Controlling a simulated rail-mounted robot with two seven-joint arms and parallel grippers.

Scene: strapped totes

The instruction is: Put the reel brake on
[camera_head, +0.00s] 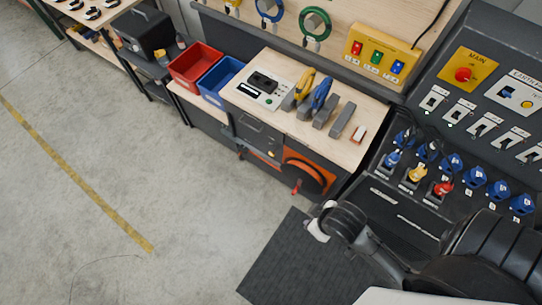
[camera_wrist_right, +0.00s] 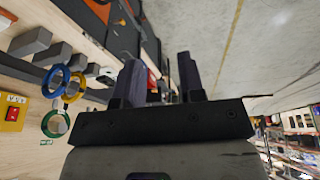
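An orange panel with a dark round reel (camera_head: 307,174) is set in the front of the workbench in the head view. A small red lever-like part (camera_head: 296,187) sits at its lower left; I cannot tell whether it is the brake or how it is set. Part of an orange panel (camera_wrist_right: 98,9) shows at the top of the right wrist view. My right gripper (camera_wrist_right: 160,75) is open, its two dark fingers apart with nothing held between them. The head view shows a dark arm of mine at lower right, but no clear fingertips. My left gripper is not in view.
The bench top (camera_head: 330,148) holds yellow and blue tools and grey blocks. Red (camera_head: 196,62) and blue (camera_head: 219,78) bins stand left of it. A switch panel with blue sockets (camera_head: 478,175) stands at right. The floor (camera_head: 150,150) in front is clear.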

